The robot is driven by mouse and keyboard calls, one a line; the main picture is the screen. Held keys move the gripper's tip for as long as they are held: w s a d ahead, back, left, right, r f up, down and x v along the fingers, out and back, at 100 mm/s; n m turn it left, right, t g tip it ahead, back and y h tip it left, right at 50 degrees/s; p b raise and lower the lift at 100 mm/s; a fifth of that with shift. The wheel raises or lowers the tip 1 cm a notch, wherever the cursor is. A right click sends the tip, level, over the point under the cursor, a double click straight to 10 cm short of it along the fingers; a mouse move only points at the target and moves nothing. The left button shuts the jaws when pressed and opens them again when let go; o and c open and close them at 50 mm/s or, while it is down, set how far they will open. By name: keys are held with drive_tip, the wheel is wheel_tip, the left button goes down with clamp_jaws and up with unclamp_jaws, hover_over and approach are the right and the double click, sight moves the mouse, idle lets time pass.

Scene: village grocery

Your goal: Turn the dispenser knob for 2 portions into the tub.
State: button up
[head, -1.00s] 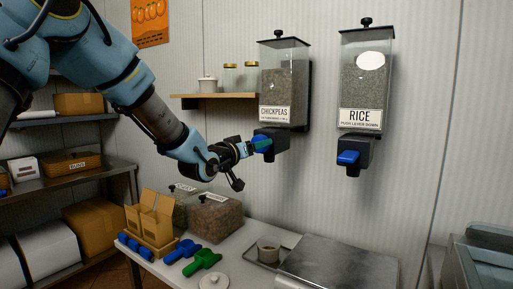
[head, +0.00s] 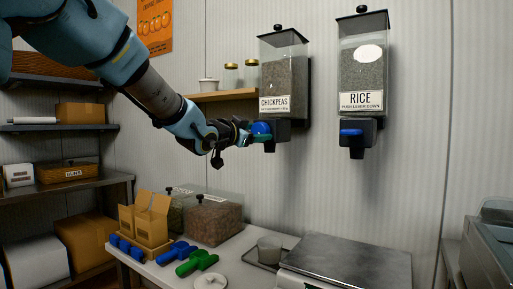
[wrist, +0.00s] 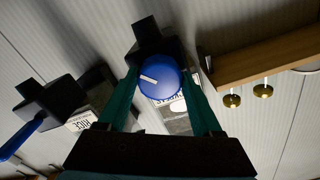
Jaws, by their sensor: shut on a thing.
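The chickpeas dispenser (head: 284,75) hangs on the wall, a clear hopper with a black base. Its round blue knob (wrist: 160,77) has a white mark, which points to the left in the wrist view. My gripper (head: 256,133) is at the front of that base, its green fingers on both sides of the knob, shut on it. A small grey tub (head: 269,250) stands on a dark tray (head: 258,262) on the counter, below the dispenser.
The rice dispenser (head: 362,70) with a blue lever (head: 351,133) hangs to the right. A steel scale (head: 345,262) stands beside the tray. Blue scoops (head: 176,252), a green scoop (head: 197,262) and a bin (head: 213,220) are on the counter's left. A wooden shelf (head: 220,96) is behind my arm.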

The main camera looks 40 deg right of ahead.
drive_tip(key=shift+m+b, duration=3.55)
drive_tip(key=shift+m, duration=0.45)
drive_tip(key=o, duration=1.4)
drive_tip(key=shift+c, duration=0.2)
drive_tip(key=v, duration=1)
drive_tip(key=shift+a+b, duration=0.3)
drive_tip(key=shift+a, duration=0.05)
